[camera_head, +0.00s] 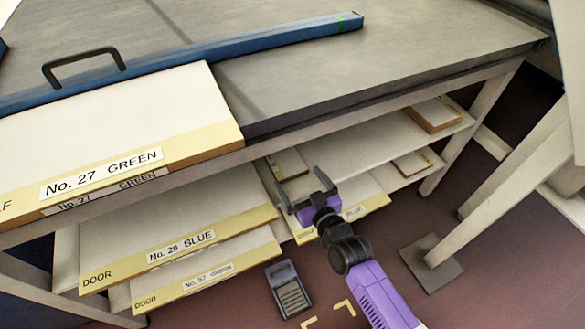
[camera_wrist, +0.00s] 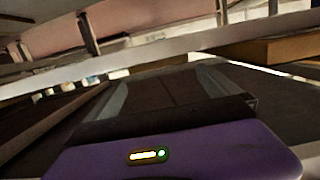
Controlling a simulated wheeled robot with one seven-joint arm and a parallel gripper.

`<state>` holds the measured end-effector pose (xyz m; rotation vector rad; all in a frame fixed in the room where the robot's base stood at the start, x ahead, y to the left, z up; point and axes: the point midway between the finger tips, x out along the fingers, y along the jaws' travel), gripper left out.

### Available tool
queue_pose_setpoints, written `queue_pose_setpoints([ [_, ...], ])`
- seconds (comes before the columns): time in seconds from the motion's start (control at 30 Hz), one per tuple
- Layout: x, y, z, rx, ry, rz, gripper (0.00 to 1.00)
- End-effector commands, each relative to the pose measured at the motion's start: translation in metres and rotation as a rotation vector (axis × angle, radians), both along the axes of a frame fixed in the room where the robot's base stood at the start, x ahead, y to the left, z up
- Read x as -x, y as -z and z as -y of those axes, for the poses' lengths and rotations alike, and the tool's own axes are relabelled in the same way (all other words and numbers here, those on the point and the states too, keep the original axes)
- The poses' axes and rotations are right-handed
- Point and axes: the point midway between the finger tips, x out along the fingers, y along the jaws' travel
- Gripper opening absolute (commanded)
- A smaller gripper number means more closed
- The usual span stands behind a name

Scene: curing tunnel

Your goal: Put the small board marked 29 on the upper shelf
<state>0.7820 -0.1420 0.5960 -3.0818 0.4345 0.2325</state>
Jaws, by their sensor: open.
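I can read no 29 on any board. Small boards lie under the bench: one at the right end of the upper shelf (camera_head: 435,114), one lower at the right (camera_head: 412,163), and one just beyond my gripper (camera_head: 287,164). The upper shelf (camera_head: 365,138) is pale and runs below the bench top. My gripper (camera_head: 304,188) is open, at the front of the shelves, above a board with a BLUE label (camera_head: 372,203) whose number is hidden by the arm. In the wrist view my gripper (camera_wrist: 165,82) shows nothing held between its fingers; a brown-edged board (camera_wrist: 268,50) is at the right.
Board No. 27 GREEN (camera_head: 125,130) lies on the bench top (camera_head: 400,45) beside a blue bar with a handle (camera_head: 180,65). Boards No. 28 BLUE (camera_head: 190,220) and No. 57 GREEN (camera_head: 215,260) jut out at left. A grey device (camera_head: 288,288) is below; a bench leg (camera_head: 465,130) stands right.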

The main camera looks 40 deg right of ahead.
Motion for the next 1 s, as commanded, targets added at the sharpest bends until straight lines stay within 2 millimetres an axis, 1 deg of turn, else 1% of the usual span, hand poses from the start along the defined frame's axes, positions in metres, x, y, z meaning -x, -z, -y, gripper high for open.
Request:
queue_pose_setpoints([
  [0.03,0.007,-0.001,-0.002,0.0,0.0,-0.001,1.0],
  [0.13,0.015,-0.003,-0.004,0.0,0.0,0.0,1.0],
  [0.47,0.024,-0.003,-0.008,-0.001,-0.002,-0.001,1.0],
  [0.57,0.039,-0.001,-0.018,-0.002,-0.013,-0.009,1.0],
  [0.67,0.068,-0.002,-0.034,-0.001,-0.033,-0.022,1.0],
  [0.77,0.105,-0.006,-0.054,-0.002,-0.061,-0.035,1.0],
  [0.8,0.121,-0.009,-0.062,-0.002,-0.072,-0.042,1.0],
  [0.87,0.146,-0.017,-0.075,-0.002,-0.093,-0.049,1.0],
  [0.9,0.163,-0.023,-0.082,-0.003,-0.106,-0.055,1.0],
  [0.97,0.187,-0.034,-0.093,-0.005,-0.127,-0.064,1.0],
  [1.0,0.202,-0.042,-0.1,-0.006,-0.141,-0.07,1.0],
])
